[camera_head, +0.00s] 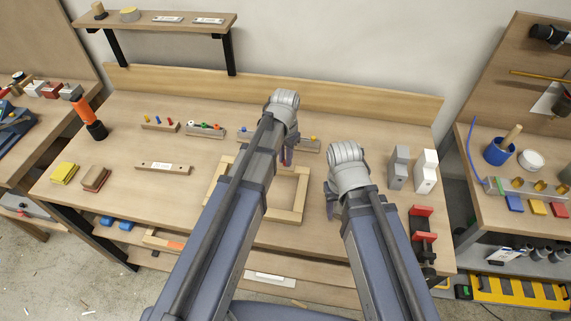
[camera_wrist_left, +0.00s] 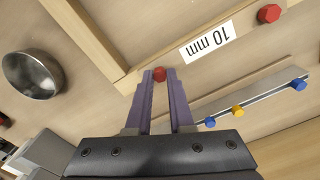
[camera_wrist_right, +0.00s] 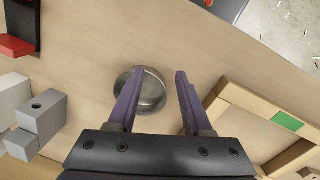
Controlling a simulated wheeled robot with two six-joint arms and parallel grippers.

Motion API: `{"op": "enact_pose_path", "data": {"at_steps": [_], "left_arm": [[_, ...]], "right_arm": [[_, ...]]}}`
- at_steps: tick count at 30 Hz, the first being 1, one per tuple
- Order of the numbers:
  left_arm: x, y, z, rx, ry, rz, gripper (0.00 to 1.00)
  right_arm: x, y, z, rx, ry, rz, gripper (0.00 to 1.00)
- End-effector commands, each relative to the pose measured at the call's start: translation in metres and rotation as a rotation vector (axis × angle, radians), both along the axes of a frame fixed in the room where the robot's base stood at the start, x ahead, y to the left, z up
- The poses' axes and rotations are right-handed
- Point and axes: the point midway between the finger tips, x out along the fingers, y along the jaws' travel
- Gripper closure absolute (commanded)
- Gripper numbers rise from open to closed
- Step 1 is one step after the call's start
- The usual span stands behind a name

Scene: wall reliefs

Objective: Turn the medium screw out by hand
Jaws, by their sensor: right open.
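In the left wrist view a red screw head (camera_wrist_left: 159,74) sits between the fingertips of my left gripper (camera_wrist_left: 160,72), which look closed against its sides. It is by a corner of the wooden frame (camera_wrist_left: 88,38); its shank is hidden. A second red screw head (camera_wrist_left: 268,13) stands on the same bar, beyond a "10 mm" label (camera_wrist_left: 208,42). In the head view my left gripper (camera_head: 287,157) is over the far side of the wooden frame (camera_head: 302,197). My right gripper (camera_wrist_right: 157,73) is open and empty above a round metal bowl (camera_wrist_right: 152,92).
A strip with blue and yellow screws (camera_wrist_left: 238,110) lies beside the frame. Grey blocks (camera_head: 398,168) and a red-and-black holder (camera_head: 422,225) stand on the right of the bench. Strips with coloured pegs (camera_head: 160,126) stand at the back left.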

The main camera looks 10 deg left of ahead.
Motion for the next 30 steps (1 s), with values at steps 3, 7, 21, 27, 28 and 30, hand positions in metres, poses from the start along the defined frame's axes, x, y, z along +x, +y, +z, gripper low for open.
{"op": "enact_pose_path", "data": {"at_steps": [3, 7, 21, 27, 28, 30], "left_arm": [[0.0000, 0.0000, 0.0000, 0.000, 0.000, -0.001, 0.92], [0.0000, 0.0000, 0.0000, 0.000, 0.000, -0.001, 1.00], [0.0000, 0.0000, 0.0058, 0.000, 0.000, -0.003, 1.00], [0.0000, 0.0000, 0.0061, 0.000, 0.000, -0.003, 1.00], [0.0000, 0.0000, 0.0060, 0.000, 0.000, -0.003, 1.00], [0.0000, 0.0000, 0.0060, 0.000, 0.000, -0.003, 1.00]], "right_arm": [[0.0000, 0.0000, 0.0000, 0.000, 0.000, 0.000, 0.50], [0.0000, 0.0000, 0.0000, 0.000, 0.000, 0.000, 0.50], [0.0000, 0.0001, 0.0057, 0.000, 0.000, 0.000, 0.50], [0.0000, 0.0000, 0.0060, 0.000, 0.000, 0.000, 0.50], [0.0001, 0.0000, 0.0060, 0.000, 0.000, 0.000, 0.50], [0.0001, 0.0000, 0.0060, 0.000, 0.000, 0.000, 0.50]]}}
